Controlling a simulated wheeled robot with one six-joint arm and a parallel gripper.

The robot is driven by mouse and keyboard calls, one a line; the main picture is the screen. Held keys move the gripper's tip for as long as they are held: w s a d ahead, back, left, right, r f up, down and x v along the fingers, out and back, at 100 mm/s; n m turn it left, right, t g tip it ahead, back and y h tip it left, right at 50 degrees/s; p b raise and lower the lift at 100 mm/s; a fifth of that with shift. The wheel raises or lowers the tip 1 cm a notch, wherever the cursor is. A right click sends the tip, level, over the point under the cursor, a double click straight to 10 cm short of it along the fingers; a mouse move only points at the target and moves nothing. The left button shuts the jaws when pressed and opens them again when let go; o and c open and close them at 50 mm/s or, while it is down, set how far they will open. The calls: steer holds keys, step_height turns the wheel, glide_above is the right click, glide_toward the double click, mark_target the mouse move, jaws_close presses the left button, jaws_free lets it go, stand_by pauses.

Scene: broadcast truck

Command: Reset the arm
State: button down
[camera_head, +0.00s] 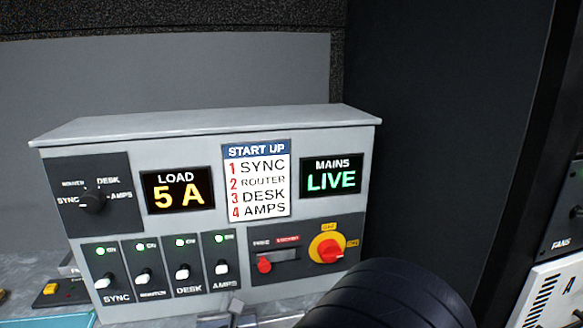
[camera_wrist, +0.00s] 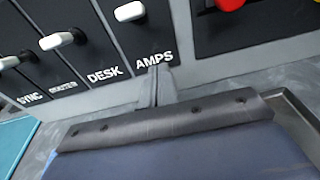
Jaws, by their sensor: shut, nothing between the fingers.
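My gripper (camera_wrist: 157,80) is shut and empty in the wrist view, its grey fingers together just below the AMPS label. In the head view its fingertips (camera_head: 236,304) show small and partly cut off at the bottom edge, in front of the grey power panel (camera_head: 210,132). I cannot tell whether they touch the panel. My dark arm link covers part of the lower right.
The panel has a rotary selector (camera_head: 93,201), a row of toggle switches including the AMPS switch (camera_head: 221,268), and a red-and-yellow mains knob (camera_head: 328,248). Displays read 5 A and LIVE. A yellow button box (camera_head: 50,289) stands left. Equipment racks (camera_head: 545,295) stand right.

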steer(key=shift+w+a+f+t+y+b, duration=0.15)
steer(key=shift+w+f+t+b, duration=0.1)
steer(key=shift+f+b, duration=0.25)
steer(key=shift+w+a+f+t+y+b, duration=0.2)
steer(key=shift+f+b, duration=0.15)
steer(key=shift+b, duration=0.25)
steer(key=shift+w+a+f+t+y+b, duration=0.15)
steer(key=shift+f+t+b, duration=0.1)
steer(key=shift+f+b, duration=0.25)
steer(key=shift+s+a+r, duration=0.1)
steer(key=shift+s+r, duration=0.15)
steer(key=shift+s, duration=0.05)
steer(key=v, duration=0.7)
steer(key=shift+s, duration=0.2)
